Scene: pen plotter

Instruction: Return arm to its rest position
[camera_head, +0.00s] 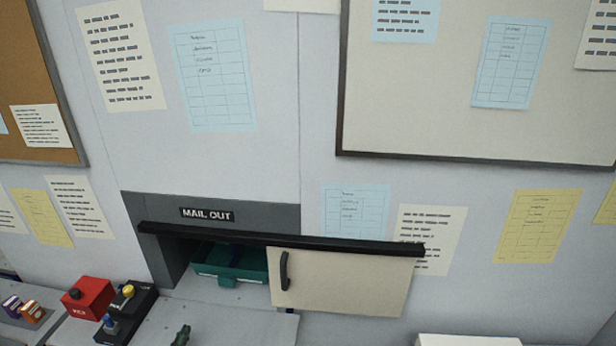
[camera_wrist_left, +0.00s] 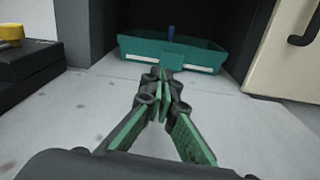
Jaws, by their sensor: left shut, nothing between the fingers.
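My left gripper (camera_head: 182,335) shows only as a small dark green tip at the bottom edge of the head view, over the grey counter. In the left wrist view, the left gripper (camera_wrist_left: 163,88) has its green-padded fingers together with nothing between them. It points toward a green tray (camera_wrist_left: 185,52) inside the mail-out opening and is apart from it. The same tray (camera_head: 228,264) shows in the head view. The rest of my left arm is hidden below the frame. My right gripper is in neither view.
A cream sliding door (camera_head: 345,283) with a black handle hangs on a black rail (camera_head: 280,238), right of the opening. A red box (camera_head: 88,299) and a black control box (camera_head: 127,313) with a yellow knob stand left. The counter (camera_head: 235,325) before the opening is clear.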

